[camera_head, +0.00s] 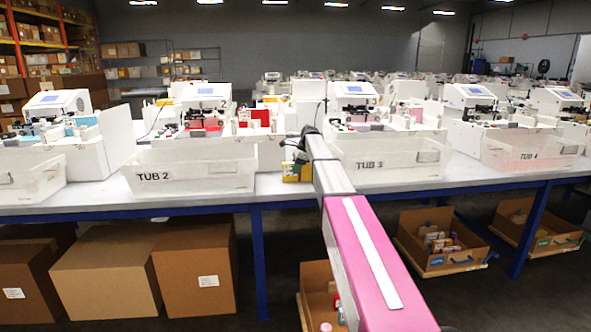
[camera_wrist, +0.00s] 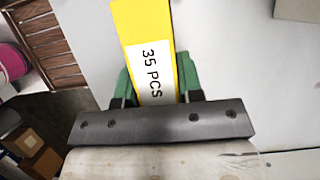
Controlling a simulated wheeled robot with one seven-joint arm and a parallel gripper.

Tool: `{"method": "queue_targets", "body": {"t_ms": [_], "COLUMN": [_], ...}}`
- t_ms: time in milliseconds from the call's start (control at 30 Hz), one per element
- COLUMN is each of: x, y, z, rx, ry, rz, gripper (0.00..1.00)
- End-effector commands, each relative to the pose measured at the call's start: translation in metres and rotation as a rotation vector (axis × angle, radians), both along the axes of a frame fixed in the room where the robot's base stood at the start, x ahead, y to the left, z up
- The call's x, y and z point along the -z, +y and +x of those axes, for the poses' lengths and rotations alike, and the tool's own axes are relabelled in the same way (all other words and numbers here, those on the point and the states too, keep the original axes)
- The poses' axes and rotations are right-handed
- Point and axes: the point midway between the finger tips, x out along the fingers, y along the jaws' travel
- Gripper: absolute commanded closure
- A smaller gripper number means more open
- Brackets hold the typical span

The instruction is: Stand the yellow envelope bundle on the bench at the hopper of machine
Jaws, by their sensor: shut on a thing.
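The yellow envelope bundle (camera_wrist: 146,28) with a white "35 PCS" label is between the two green fingers of my gripper (camera_wrist: 157,88) in the wrist view, and both fingers close on its sides. In the head view the yellow bundle (camera_head: 297,173) shows at the end of my arm, partly hidden, at the front of the white bench (camera_head: 215,203) between TUB 2 and TUB 3. I cannot tell whether it touches the bench. White machines (camera_head: 357,105) stand in a row behind the tubs. No machine number is clearly legible here.
TUB 2 (camera_head: 190,171) stands left of the bundle, TUB 3 (camera_head: 388,160) right of it, and TUB 4 (camera_head: 530,149) further right. A blue frame (camera_head: 262,262) carries the bench. Closed cartons (camera_head: 108,272) and open boxes (camera_head: 440,240) sit below it.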

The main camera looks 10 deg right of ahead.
Motion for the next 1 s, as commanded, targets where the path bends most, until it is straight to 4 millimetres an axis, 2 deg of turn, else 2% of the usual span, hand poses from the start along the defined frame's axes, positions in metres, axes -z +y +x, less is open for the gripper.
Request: {"method": "queue_targets", "body": {"t_ms": [267,300,333,367,733,867,1000], "x": [0.002,0.002,0.002,0.002,-0.004,-0.020,-0.046], "y": [0.000,0.000,0.000,0.000,-0.001,-0.008,-0.018], "z": [0.000,0.000,0.000,0.000,0.000,0.001,0.001], "rx": [0.000,0.000,0.000,0.000,0.000,0.001,0.000], "ry": [0.000,0.000,0.000,0.000,-0.001,-0.002,-0.003], "rz": [0.000,0.000,0.000,0.000,0.000,0.000,0.000], "gripper": [0.93,0.53,0.43,0.41,0.41,0.41,0.41]}}
